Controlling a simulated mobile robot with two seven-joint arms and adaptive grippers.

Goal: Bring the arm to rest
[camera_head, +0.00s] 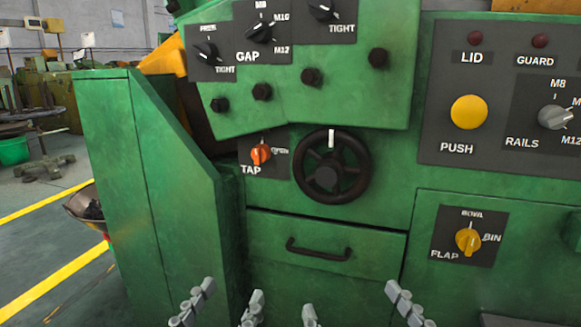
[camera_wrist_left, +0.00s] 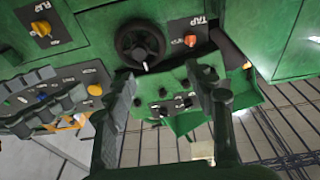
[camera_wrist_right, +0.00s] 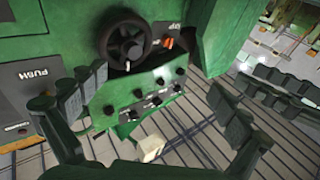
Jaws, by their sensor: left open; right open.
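My left gripper (camera_head: 222,303) and my right gripper (camera_head: 356,303) show only their grey fingertips at the bottom edge of the head view. Both are open, with nothing between the fingers. They are low in front of the green machine (camera_head: 330,228), below the drawer handle (camera_head: 318,250) in the picture. In the left wrist view, the left fingers (camera_wrist_left: 163,95) stand apart with the machine front beyond. In the right wrist view, the right fingers (camera_wrist_right: 160,95) are spread wide. Another set of grey fingers shows at the side of each wrist view. My arms are mostly hidden in the head view.
The machine front carries a black handwheel (camera_head: 331,167), an orange tap knob (camera_head: 261,154), a yellow flap knob (camera_head: 467,240) and a yellow push button (camera_head: 468,112). A green side panel (camera_head: 150,190) juts out at left.

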